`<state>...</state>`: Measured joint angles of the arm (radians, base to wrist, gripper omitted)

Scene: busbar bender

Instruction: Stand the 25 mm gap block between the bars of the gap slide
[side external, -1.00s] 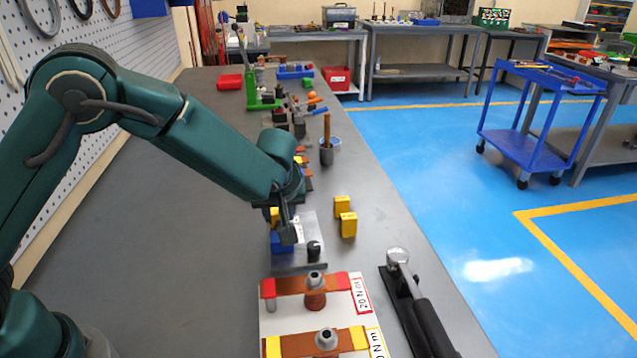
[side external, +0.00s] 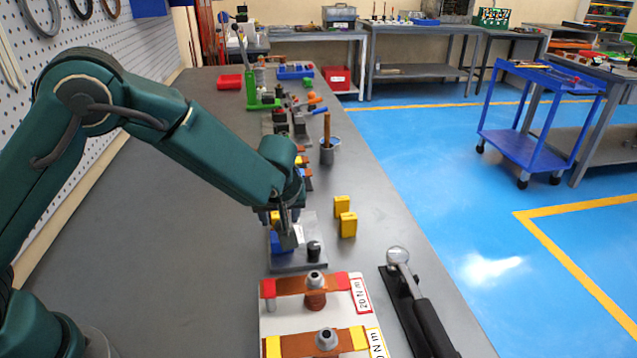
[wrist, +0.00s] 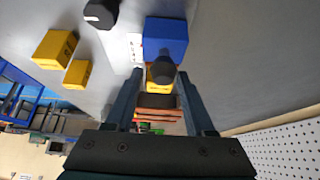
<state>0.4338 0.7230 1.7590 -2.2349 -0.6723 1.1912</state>
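My gripper (wrist: 160,82) points down over the gap slide, a grey plate (side external: 302,263) with a blue block (side external: 281,243) on it. In the wrist view the fingers stand apart, with gaps on both sides of a yellow block (wrist: 159,82) seen between them. A dark round knob (wrist: 163,69) overlaps that yellow block and the lower edge of the blue block (wrist: 165,38). Two loose yellow blocks (side external: 348,224) (side external: 341,206) stand right of the plate in the side view. They show at left in the wrist view (wrist: 54,48) (wrist: 77,73). Their size marks are unreadable.
A black knob (side external: 314,249) stands on the plate's near right. A white board with copper bars (side external: 316,285) lies nearer, beside a black-handled tool (side external: 410,300). A grey cup with a wooden handle (side external: 327,152) and a green press (side external: 262,100) stand farther back. The bench's left is clear.

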